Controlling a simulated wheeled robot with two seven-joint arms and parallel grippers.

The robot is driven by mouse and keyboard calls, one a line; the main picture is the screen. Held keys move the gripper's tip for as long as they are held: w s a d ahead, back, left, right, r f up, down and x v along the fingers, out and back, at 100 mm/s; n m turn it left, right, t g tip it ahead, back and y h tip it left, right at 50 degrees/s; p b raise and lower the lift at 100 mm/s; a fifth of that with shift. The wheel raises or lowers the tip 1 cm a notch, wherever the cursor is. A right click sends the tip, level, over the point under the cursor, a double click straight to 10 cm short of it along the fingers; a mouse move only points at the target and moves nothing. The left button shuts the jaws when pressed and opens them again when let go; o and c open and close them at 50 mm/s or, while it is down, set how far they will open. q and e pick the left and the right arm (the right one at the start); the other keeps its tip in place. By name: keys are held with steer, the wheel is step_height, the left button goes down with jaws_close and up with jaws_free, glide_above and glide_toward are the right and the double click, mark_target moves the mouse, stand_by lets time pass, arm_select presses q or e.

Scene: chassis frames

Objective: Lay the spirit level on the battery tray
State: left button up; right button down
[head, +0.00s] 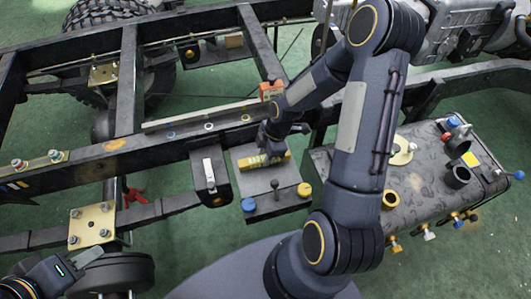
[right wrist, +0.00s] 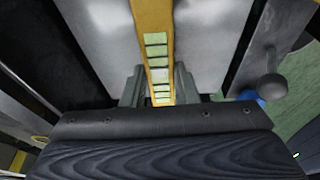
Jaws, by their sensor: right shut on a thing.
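The spirit level (head: 264,160) is a yellow bar with pale windows. It lies level in the head view, over the grey battery tray (head: 256,181) on the near side of the chassis rail. My right gripper (head: 268,150) is above it and shut on it. In the right wrist view the level (right wrist: 155,50) runs between the two fingers (right wrist: 160,92), with the grey tray surface (right wrist: 212,40) on both sides. I cannot tell whether the level touches the tray. My left gripper (head: 72,268) is at the lower left, away from the tray; its jaw opening is unclear.
A dark box with fittings (head: 430,155) stands to the right. Chassis rails (head: 100,155) surround the tray at left and behind.

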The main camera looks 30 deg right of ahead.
steer(key=shift+f+b, duration=0.55)
steer(key=shift+f, duration=0.05)
steer(key=c, duration=1.1)
jaws_free()
steer(key=shift+o, duration=0.2)
